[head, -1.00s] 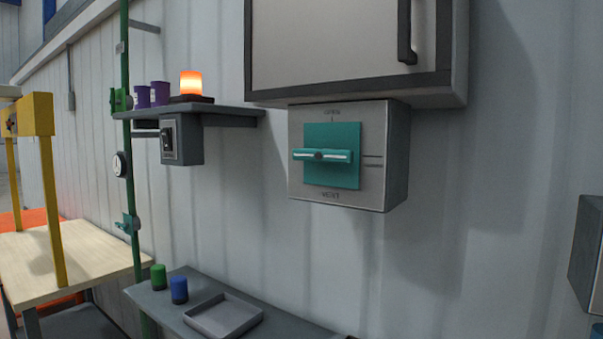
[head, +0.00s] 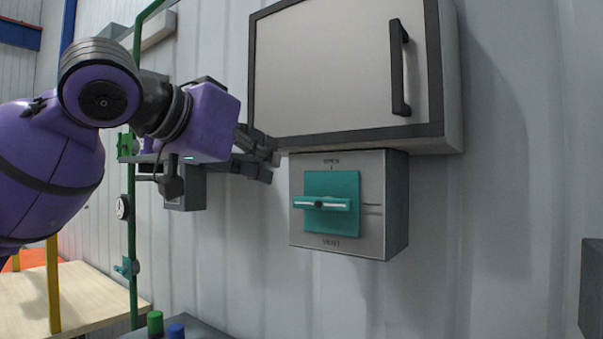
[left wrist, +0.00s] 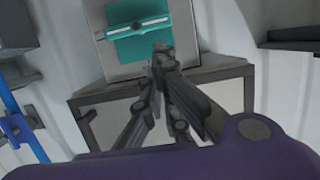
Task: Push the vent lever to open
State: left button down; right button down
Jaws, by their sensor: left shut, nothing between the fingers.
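The vent lever (head: 322,203) is a teal bar lying level across a teal square plate on a grey box (head: 300,231). The box has lettering above and below the plate, the upper reading OPEN and the lower VENT. The lever also shows in the left wrist view (left wrist: 138,27), at the top. My left gripper (head: 274,165) is shut and empty, just left of and above the lever's left end, in front of the wall. It appears apart from the lever. In the left wrist view its fingertips (left wrist: 162,52) are just below the teal plate. My right gripper is not in view.
A grey-framed cabinet (head: 335,75) with a black handle (head: 399,68) hangs directly above the lever box. A green pipe (head: 132,235) runs down the wall at left. The wall right of the box is bare, with a dark box (head: 593,295) at the right edge.

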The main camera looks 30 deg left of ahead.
aim_at(321, 204)
pick_arm(q)
jog(key=shift+r, duration=0.25)
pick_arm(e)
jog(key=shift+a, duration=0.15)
